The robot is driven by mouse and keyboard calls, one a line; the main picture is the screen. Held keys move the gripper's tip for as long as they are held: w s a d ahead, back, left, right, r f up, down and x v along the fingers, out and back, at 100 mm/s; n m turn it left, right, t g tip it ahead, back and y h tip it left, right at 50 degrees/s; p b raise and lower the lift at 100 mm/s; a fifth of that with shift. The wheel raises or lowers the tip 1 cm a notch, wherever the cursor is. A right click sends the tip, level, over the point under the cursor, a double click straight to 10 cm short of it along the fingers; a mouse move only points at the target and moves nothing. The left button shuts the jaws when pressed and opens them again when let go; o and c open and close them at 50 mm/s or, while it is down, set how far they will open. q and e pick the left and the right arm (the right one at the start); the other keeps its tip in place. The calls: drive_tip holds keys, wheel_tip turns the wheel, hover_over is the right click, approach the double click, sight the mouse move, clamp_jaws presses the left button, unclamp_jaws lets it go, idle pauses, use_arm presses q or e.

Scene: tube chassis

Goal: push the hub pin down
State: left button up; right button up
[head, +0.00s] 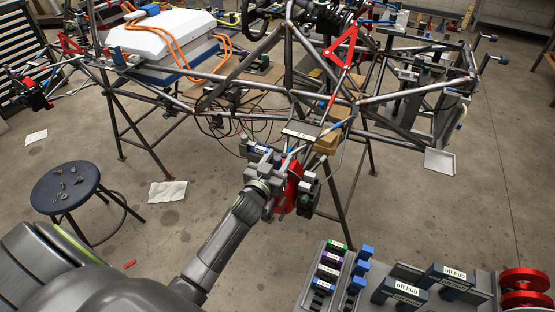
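My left gripper (275,166) reaches in from the lower left, up to the near side of the tube chassis (325,98). It is right beside a red part (291,188) with dark pieces around it, below the chassis rail. The gripper's fingers blend with the grey pieces there, so I cannot tell whether they are open or shut, or touching anything. I cannot make out the hub pin; it is too small or hidden behind the gripper. My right gripper is not in view.
A bench at the lower right holds dark blocks labelled "off hub" (405,292), blue pieces (361,267) and red discs (525,281). A dark round stool (65,188) with small parts stands at the left. Stand legs (357,180) rise from the floor.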

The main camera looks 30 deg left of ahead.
use_arm(q)
drive_tip(key=s+d+p, duration=0.1)
drive_tip(key=s+p, duration=0.2)
drive_tip(key=s, duration=1.4)
drive_tip(key=shift+s, duration=0.2)
drive_tip(key=s+a+f+g, duration=0.1)
drive_tip(key=s+f+g, duration=0.25)
drive_tip(key=f, duration=0.65)
drive_tip(key=s+f+g, duration=0.3)
drive_tip(key=s+f, duration=0.1)
drive_tip(key=f, duration=0.6)
drive_tip(key=s+a+f+g, duration=0.1)
drive_tip(key=s+f+g, duration=0.25)
drive_tip(key=f, duration=0.65)
drive_tip(key=s+f+g, duration=0.3)
drive_tip(key=s+f, duration=0.4)
drive_tip(key=s, duration=0.4)
drive_tip(key=s+f+g, duration=0.3)
drive_tip(key=s+f, duration=0.3)
drive_tip(key=s, duration=0.6)
drive_tip(key=shift+s+a+f+g, duration=0.2)
drive_tip(key=shift+f+g, duration=0.15)
drive_tip(key=shift+g, duration=0.05)
drive_tip(key=shift+c, duration=0.7)
